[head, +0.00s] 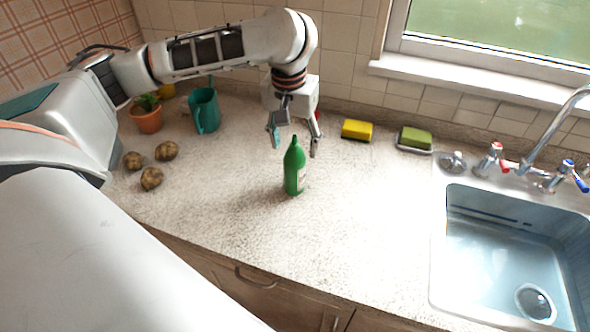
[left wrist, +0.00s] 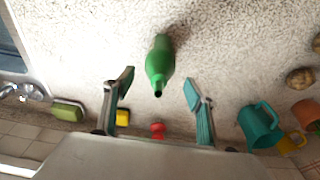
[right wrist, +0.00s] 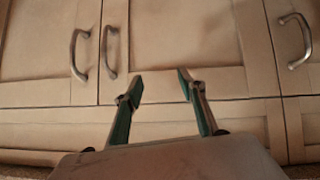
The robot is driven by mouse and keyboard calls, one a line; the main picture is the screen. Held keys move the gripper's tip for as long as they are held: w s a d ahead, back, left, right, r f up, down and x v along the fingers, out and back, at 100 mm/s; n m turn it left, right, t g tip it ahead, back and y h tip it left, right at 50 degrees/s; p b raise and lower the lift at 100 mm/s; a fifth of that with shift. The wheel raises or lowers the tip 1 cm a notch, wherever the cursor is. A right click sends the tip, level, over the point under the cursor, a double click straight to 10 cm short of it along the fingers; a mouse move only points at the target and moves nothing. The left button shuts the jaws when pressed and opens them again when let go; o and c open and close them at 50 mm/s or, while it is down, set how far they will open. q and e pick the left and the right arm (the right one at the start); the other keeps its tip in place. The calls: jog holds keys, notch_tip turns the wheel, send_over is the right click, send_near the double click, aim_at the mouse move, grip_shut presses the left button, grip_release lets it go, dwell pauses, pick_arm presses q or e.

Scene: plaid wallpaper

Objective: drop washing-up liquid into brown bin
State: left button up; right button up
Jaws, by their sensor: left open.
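A green washing-up liquid bottle (head: 294,170) stands upright on the speckled worktop in the head view. It also shows between and beyond the fingers in the left wrist view (left wrist: 160,62). My left gripper (head: 295,143) is open and points down close above and behind the bottle, with nothing between its fingers. My right gripper (right wrist: 158,84) is open and empty in the right wrist view, facing wooden cupboard doors. No brown bin shows in any view.
A sink (head: 438,250) with taps lies at the right. A yellow sponge (head: 357,130), a green sponge (head: 415,138), a teal mug (head: 205,110), a potted plant (head: 146,115) and several potatoes (head: 152,178) stand along the back and left. The worktop front is clear.

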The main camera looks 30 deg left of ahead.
pick_arm(q)
jog(key=f, duration=0.4)
jog(key=shift+w+f, duration=0.2)
jog(key=shift+f, duration=0.2)
jog(key=c, duration=1.2)
jog(key=shift+r, duration=0.1)
